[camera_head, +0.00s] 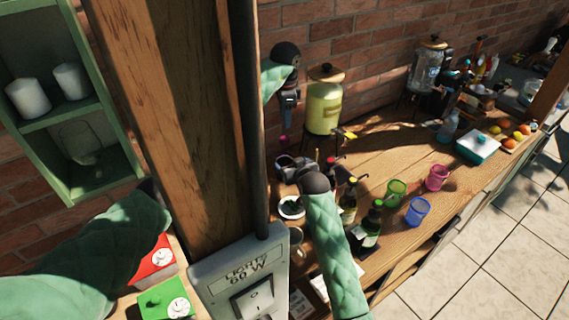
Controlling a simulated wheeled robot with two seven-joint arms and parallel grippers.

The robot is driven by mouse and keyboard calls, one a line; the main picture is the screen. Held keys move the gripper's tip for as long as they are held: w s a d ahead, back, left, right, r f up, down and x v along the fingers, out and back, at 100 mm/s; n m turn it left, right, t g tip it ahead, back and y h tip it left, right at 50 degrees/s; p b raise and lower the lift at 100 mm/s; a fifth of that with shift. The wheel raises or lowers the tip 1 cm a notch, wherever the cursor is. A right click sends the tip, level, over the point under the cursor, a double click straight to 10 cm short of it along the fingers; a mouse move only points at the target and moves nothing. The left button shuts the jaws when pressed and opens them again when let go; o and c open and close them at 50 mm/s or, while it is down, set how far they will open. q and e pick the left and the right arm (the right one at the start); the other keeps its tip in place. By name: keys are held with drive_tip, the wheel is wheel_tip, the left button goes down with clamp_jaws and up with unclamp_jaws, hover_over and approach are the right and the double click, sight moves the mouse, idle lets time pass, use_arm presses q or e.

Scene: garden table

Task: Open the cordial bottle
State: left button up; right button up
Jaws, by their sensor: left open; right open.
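Two dark bottles stand on the wooden counter just right of my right forearm: one with a yellowish label (348,207), and a dark green one with a pale label (371,226). I cannot tell which is the cordial bottle; their tops are small and partly cluttered. My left gripper (285,138) hangs downward near the brick wall, left of the yellow drink dispenser (324,108), open and apart from the bottles. My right gripper (281,163) is lower, open, left of the bottles and beyond the post's edge; its fingers are small and hard to make out.
A wooden post (165,100) and light-switch box (240,278) block the left-middle view. Green (395,192), blue (417,211) and pink (437,177) cups stand right of the bottles.

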sight(288, 160)
use_arm(q)
drive_tip(key=shift+w+a+f, duration=0.2)
drive_tip(key=shift+w+f, duration=0.1)
drive_tip(key=shift+w, duration=0.05)
use_arm(e)
drive_tip(key=x, duration=0.5)
drive_tip(key=shift+a+f, duration=0.1)
drive_tip(key=shift+w+f, duration=0.1)
drive_tip(key=shift+w, duration=0.1)
use_arm(q)
drive_tip(key=shift+s+d+r, duration=0.1)
drive_tip(key=shift+s+r, duration=0.1)
drive_tip(key=shift+s, duration=0.05)
use_arm(e)
drive_tip(key=shift+w, duration=0.1)
